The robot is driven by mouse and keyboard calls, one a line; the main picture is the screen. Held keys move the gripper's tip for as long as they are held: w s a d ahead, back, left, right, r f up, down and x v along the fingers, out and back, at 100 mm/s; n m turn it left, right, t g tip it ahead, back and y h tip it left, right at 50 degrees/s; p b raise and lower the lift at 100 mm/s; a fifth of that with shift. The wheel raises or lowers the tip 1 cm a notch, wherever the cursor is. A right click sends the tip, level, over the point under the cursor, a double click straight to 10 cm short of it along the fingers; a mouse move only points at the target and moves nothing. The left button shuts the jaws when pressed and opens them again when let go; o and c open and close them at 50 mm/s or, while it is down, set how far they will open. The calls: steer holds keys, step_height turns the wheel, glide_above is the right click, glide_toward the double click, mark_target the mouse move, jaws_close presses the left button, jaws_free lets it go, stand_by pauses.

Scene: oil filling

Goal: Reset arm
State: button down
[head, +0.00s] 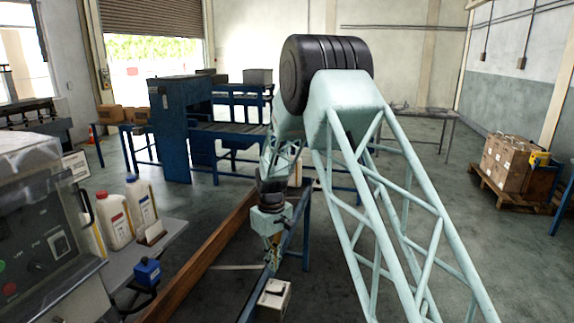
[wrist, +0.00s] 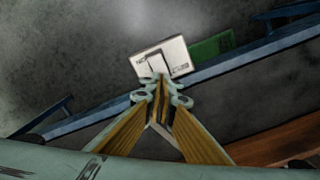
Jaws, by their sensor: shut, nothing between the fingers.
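My arm, a pale green lattice, rises from the lower right of the head view and bends at a black ribbed joint. It reaches down to my gripper (head: 273,250), which hangs above the blue rail in the middle. In the wrist view my gripper (wrist: 160,82) shows its fingers shut together, with nothing held. A white box (wrist: 162,60) with dark markings lies beyond the fingertips in that view. A white box (head: 273,297) also sits on the rail below my gripper in the head view.
A grey shelf (head: 140,255) at left holds several bottles (head: 114,221) beside a control panel (head: 35,225). A brown beam (head: 205,255) runs alongside the rail. A blue conveyor machine (head: 182,125) stands behind. Cartons (head: 507,160) sit on a pallet at right. The right floor is mostly clear.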

steer(key=s+d+r+m+t, duration=0.1)
steer(key=s+d+r, duration=0.55)
steer(key=r, duration=0.45)
steer(key=s+d+r+m, duration=0.2)
steer(key=s+d+r, duration=0.3)
steer(key=s+r, duration=0.45)
steer(key=s+d+r+m+t, duration=0.1)
steer(key=s+d+r, duration=0.45)
steer(key=r, duration=0.75)
steer(key=s+d+r+m, duration=0.1)
steer(key=s+d+r, duration=0.2)
steer(key=s, duration=0.6)
steer(key=s+d+r+m, duration=0.1)
steer(key=s+d+r, duration=0.2)
steer(key=s, duration=0.5)
steer(key=s+d+m+t, duration=0.1)
steer(key=s+d+m, duration=0.1)
steer(key=s, duration=1.6)
steer(key=shift+d+f+m+t, duration=0.3)
steer(key=shift+d+f+t, duration=0.15)
steer(key=shift+d, duration=0.2)
